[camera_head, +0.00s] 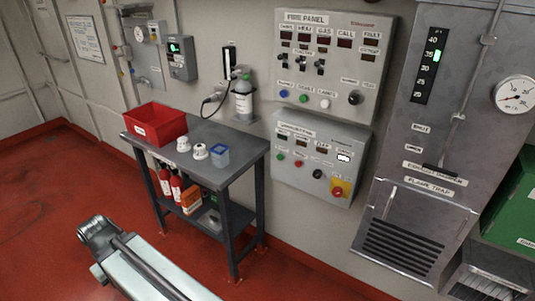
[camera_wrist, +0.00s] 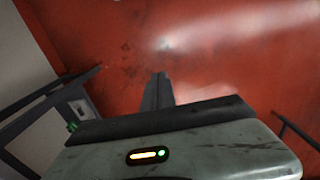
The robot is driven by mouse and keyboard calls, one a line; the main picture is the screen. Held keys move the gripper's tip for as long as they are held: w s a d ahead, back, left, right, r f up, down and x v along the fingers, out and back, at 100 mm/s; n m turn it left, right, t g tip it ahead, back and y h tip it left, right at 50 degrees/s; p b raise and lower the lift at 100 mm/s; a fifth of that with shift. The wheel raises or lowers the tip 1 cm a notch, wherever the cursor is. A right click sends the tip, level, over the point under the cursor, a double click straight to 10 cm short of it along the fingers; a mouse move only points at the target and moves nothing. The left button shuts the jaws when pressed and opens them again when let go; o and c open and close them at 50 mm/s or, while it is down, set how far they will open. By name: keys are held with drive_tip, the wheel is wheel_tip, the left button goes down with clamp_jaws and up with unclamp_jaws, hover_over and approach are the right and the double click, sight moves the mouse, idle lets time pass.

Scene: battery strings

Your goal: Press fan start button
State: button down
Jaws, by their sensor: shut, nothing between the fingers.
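The lower grey wall panel (camera_head: 309,184) carries a green button (camera_head: 281,156), a red button (camera_head: 298,163), a black knob (camera_head: 317,173) and a red knob on a yellow plate (camera_head: 338,190). Its labels are too small to read, so I cannot tell for sure which one is the fan start button. My gripper (camera_wrist: 158,88) is shut and empty in the wrist view, over the red floor and away from the panels. In the head view my arm lies at the lower left, well apart from the panel, and the fingers cannot be made out.
The fire panel (camera_head: 331,68) hangs above, with blue, green and white buttons. A grey table (camera_head: 235,150) with a red bin (camera_head: 155,123), white cups and a blue-topped clear container (camera_head: 219,156) stands left of the panels. A grey cabinet stands right. Red floor is open at left.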

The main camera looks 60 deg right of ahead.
drive_tip(key=shift+w+a+r, duration=0.1)
drive_tip(key=shift+w+a, duration=0.05)
drive_tip(key=shift+w, duration=0.2)
